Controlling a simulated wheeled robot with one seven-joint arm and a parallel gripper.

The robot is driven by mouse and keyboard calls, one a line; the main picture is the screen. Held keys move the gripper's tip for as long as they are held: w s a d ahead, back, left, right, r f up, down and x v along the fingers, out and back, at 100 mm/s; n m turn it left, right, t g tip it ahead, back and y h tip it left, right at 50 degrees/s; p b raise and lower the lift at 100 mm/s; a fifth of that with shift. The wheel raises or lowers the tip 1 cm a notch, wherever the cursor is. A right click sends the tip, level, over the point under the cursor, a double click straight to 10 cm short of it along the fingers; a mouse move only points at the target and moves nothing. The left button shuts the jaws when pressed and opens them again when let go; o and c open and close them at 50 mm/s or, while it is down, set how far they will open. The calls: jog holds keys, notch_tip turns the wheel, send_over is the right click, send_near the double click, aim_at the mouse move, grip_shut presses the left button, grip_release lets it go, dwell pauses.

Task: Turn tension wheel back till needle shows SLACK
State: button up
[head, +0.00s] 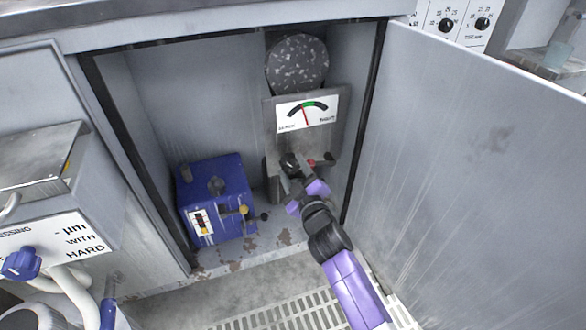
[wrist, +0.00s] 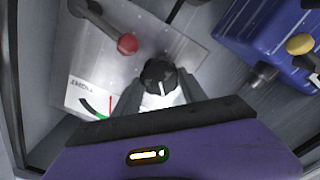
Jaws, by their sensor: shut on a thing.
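The tension wheel is a small black knob (head: 289,159) on the grey metal panel (head: 270,142) inside the open cabinet. In the wrist view the black knob (wrist: 158,72) sits between the two fingers of my gripper (wrist: 161,90), with a white mark facing my gripper. My gripper (head: 290,170) is shut on it in the head view and partly hides it. The white gauge (head: 292,113) is above the knob. Its red needle (head: 306,117) points up and slightly left, at the left edge of the green band. The gauge's left word is too blurred to read.
A lever with a red ball (wrist: 127,43) is beside the knob. A blue box (head: 213,185) with a yellow knob stands on the cabinet floor at left. A speckled round disc (head: 297,63) is above the gauge. The open cabinet door (head: 470,180) bounds the right side.

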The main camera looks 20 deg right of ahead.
dwell(0.3)
jog(key=o, duration=1.4)
jog(key=shift+c, duration=0.2)
jog(key=shift+s, duration=0.1)
jog(key=s+p, duration=0.3)
jog(key=s, duration=0.4)
jog(key=shift+s, duration=0.35)
